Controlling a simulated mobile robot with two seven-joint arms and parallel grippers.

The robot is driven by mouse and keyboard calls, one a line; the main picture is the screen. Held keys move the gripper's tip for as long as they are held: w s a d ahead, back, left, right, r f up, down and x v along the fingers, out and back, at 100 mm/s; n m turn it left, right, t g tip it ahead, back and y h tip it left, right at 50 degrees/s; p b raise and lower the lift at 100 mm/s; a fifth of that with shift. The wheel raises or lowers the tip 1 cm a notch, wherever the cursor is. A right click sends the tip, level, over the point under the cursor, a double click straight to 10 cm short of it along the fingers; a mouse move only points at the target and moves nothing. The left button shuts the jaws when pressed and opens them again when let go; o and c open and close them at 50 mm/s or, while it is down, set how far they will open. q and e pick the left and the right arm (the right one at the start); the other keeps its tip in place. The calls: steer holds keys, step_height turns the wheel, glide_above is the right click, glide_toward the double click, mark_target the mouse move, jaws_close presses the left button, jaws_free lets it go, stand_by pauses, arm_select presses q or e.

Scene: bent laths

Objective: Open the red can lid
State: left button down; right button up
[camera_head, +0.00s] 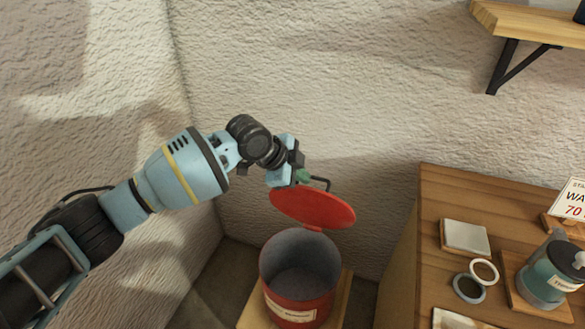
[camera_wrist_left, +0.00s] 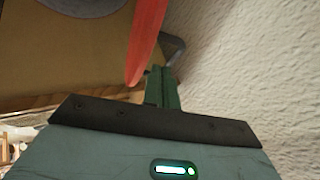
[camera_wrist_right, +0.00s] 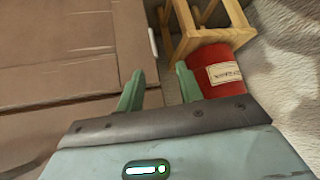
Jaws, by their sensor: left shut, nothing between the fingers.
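The red can (camera_head: 297,303) stands upright and its grey inside shows from above. The red lid (camera_head: 318,210) is raised and tilted over the can's far side, clear of most of the opening. A dark bent handle (camera_head: 322,181) is on the lid. My left gripper (camera_head: 303,177) is shut and empty beside the lid's upper edge and handle. In the left wrist view its green fingers (camera_wrist_left: 162,87) are together, close to the lid (camera_wrist_left: 146,38); whether they touch it I cannot tell. My right gripper (camera_wrist_right: 160,92) is open and empty; the can (camera_wrist_right: 213,68) shows beyond it.
The can stands on a wooden stool (camera_wrist_right: 216,30) in the corner by rough plaster walls. A wooden cabinet (camera_head: 430,235) to the right bears a teal jar (camera_head: 545,283), a white square dish (camera_head: 465,238) and rings. A shelf (camera_head: 530,25) hangs at upper right.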

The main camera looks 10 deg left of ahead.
arm_select(q)
steer(key=shift+x, duration=1.2)
arm_select(e)
steer(key=shift+a+f, duration=0.1)
steer(key=shift+a, duration=0.05)
arm_select(q)
steer(key=shift+w, duration=0.1)
arm_select(e)
steer(key=shift+s+f, duration=0.1)
